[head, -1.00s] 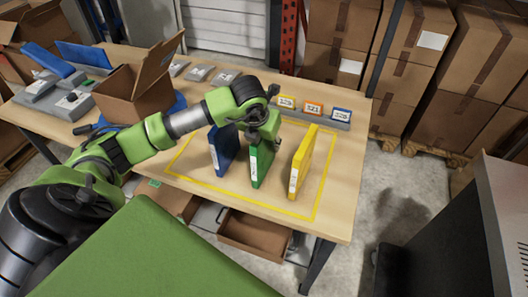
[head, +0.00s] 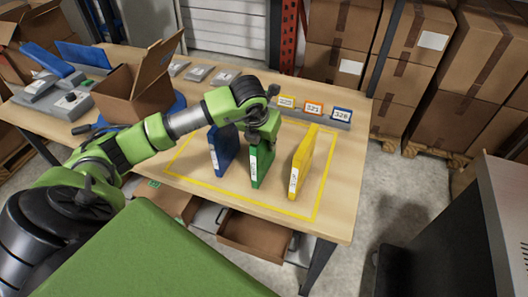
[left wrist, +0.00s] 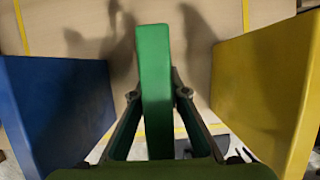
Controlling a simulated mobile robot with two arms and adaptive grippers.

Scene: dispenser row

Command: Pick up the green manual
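The green manual (head: 261,165) stands upright on the table between a blue manual (head: 222,150) and a yellow manual (head: 302,162). My left gripper (head: 263,138) is over the top of the green manual, partly covering it. In the left wrist view, the green manual (left wrist: 155,75) lies between the two fingertips of my left gripper (left wrist: 158,94). The fingers are spread on either side of it, with a narrow gap visible at the right finger. The blue manual (left wrist: 55,110) and the yellow manual (left wrist: 270,85) flank it, clear of the fingers. My right gripper is out of view.
A yellow outline (head: 255,204) on the wooden table (head: 345,170) surrounds the manuals. A grey strip with number cards (head: 313,108) runs behind them. An open cardboard box (head: 140,95) stands to the left. An open drawer (head: 252,235) is below the table's front edge.

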